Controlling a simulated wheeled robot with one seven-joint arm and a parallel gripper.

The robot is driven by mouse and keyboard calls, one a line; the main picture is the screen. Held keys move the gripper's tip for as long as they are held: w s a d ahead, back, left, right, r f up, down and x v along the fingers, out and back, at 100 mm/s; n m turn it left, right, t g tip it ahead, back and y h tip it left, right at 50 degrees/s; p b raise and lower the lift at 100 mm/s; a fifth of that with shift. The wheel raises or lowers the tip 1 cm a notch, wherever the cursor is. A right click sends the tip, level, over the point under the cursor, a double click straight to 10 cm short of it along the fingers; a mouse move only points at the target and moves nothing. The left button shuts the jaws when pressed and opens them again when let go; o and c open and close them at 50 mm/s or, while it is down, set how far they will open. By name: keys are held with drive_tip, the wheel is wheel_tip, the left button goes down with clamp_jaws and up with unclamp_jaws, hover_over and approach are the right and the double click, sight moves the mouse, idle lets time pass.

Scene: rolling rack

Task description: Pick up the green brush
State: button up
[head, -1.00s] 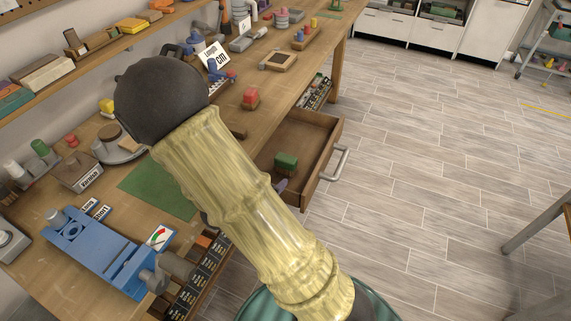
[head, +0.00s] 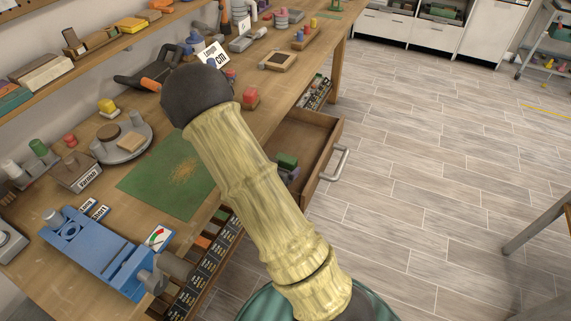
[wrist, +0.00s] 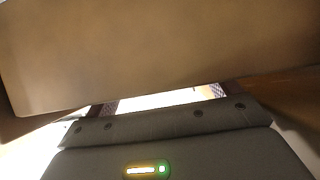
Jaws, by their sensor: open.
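A small green block-like thing (head: 288,160), which may be the green brush, lies in the open wooden drawer (head: 328,140). A purple-grey part shows just below it. Its lower left is partly hidden by my yellow arm. My gripper is hidden in the head view. In the wrist view my gripper (wrist: 160,100) is open, with its two patterned fingers apart and bright light between them. A wide brown surface fills the top of that view, close to the fingers, and hides what is beyond. The green thing does not show there.
The drawer's metal handle (head: 340,163) juts toward open floor (head: 430,180) on the right.

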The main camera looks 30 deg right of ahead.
sight(283, 163)
drive_tip(key=x, duration=0.5)
drive_tip(key=shift+w+d+r, duration=0.1)
drive_tip(key=shift+d, duration=0.05)
drive_tip(key=shift+c, duration=0.2)
drive_tip(key=c, duration=1.1)
